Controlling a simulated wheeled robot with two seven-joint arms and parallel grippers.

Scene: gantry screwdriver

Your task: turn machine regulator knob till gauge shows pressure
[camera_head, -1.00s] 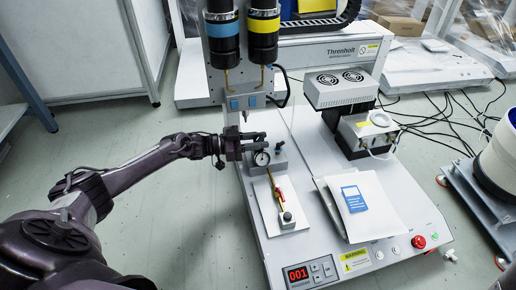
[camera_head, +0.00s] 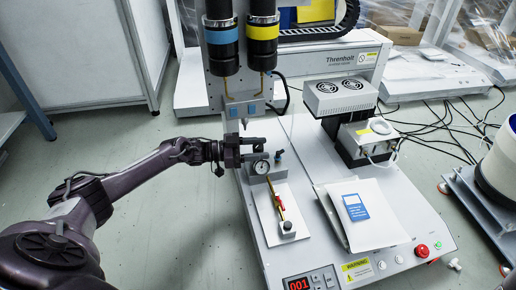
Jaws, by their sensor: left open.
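The gantry machine (camera_head: 395,238) stands on the floor in front of me. A small round gauge (camera_head: 261,167) with a white face sits on its left side, at the back of a white plate (camera_head: 265,212). A dark blue knob (camera_head: 278,154) shows just right of and behind the gauge; I take it for the regulator knob. My left gripper (camera_head: 262,150) is open, right above the gauge and to the left of the knob, with a small gap to the knob. The needle is too small to read. My right gripper is out of view.
A brass rod with a red lever (camera_head: 281,208) runs along the plate. Two dispensing cylinders, blue-banded (camera_head: 221,37) and yellow-banded (camera_head: 262,32), hang above my gripper. A white pad (camera_head: 368,222) and fan unit (camera_head: 340,94) are to the right.

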